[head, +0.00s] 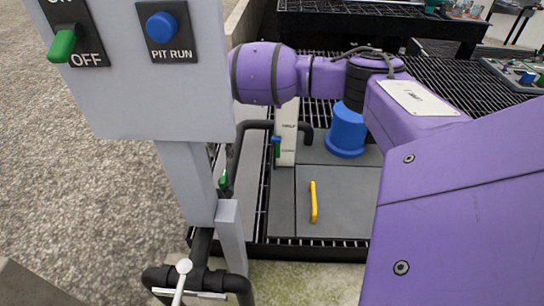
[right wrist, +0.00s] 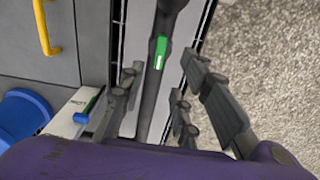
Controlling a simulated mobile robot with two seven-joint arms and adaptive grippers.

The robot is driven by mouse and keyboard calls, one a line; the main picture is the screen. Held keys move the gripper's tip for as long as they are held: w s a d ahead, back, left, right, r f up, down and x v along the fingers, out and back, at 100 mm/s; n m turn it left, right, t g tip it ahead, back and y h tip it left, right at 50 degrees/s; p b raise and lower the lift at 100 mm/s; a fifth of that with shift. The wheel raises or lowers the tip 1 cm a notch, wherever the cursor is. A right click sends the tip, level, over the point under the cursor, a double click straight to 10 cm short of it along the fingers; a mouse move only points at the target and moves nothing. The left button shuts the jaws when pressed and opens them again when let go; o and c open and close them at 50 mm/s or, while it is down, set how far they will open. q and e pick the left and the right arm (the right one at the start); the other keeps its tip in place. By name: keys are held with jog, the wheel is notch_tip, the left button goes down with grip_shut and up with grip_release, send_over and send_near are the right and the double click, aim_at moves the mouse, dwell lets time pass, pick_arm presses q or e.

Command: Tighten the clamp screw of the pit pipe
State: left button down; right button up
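A black pipe (head: 240,150) bends down behind the grey post and carries a green part (head: 223,180). The pipe (right wrist: 152,95) and green part (right wrist: 160,48) also show in the right wrist view. A pale, ball-ended handle (head: 183,267) sits on a black pipe fitting (head: 160,279) at the post's foot. I cannot tell which part is the clamp screw. My right gripper (right wrist: 158,95) is open and empty, its fingers apart on either side of the pipe in the picture; contact is not visible. The post's panel hides it in the head view. My left gripper is out of view.
The grey panel (head: 145,110) with a green switch (head: 62,46) and blue button (head: 162,27) stands close in front. Behind are a white post with a blue lever (head: 276,147), a blue cone-like part (head: 347,132) and a yellow handle (head: 313,202) on a grey cover. Gravel lies left.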

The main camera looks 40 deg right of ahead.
aim_at(224, 175)
jog(key=shift+f+n, duration=0.3)
jog(key=shift+f, duration=0.05)
notch_tip(224, 175, down, 7)
jog(key=shift+f+b, duration=0.1)
jog(key=shift+b, duration=0.25)
jog(key=shift+c, duration=0.2)
grip_shut()
